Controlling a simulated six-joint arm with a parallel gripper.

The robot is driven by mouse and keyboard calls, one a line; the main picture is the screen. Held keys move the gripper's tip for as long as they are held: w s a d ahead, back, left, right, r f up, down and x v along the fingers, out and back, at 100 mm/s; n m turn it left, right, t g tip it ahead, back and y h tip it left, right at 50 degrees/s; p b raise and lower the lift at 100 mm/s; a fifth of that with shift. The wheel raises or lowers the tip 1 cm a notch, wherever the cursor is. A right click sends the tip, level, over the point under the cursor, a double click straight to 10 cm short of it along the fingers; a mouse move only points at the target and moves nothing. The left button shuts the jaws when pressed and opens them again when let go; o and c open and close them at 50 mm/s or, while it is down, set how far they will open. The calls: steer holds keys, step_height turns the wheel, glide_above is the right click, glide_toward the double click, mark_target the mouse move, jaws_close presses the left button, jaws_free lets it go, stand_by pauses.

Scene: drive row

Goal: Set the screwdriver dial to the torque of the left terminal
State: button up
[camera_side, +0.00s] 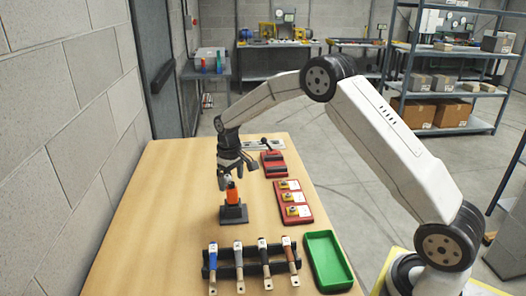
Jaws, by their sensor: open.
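An orange and black tool, seemingly the screwdriver (232,196), stands upright in a dark stand (233,214) on the table. Its dial and any torque marks are too small to read. My gripper (237,177) points down, open, just above and around the top of the tool; contact cannot be told. A red board (281,204) to the right carries three yellow terminals with white labels: a far one (289,185), a middle one (292,197) and a near one (297,211). The label values are unreadable, and I cannot tell which is the left terminal.
A black rack (250,270) with several handled tools stands at the table's front, beside a green tray (328,262). A red block (273,164) with a dark lever and a pale plate (262,144) lie farther back. The wooden table's left side (160,220) is clear.

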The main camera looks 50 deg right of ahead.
mark_target(232, 183)
steer(key=shift+r, duration=3.2)
steer(key=shift+s, duration=0.15)
steer(key=s+a+f+t, duration=0.1)
steer(key=s+a, duration=0.2)
steer(key=s, duration=1)
steer(key=s+a+f+t, duration=0.1)
steer(key=s+a, duration=0.3)
steer(key=s, duration=0.9)
steer(key=shift+a+f+t, duration=0.2)
steer(key=shift+f+t, duration=0.1)
steer(key=shift+f, duration=0.15)
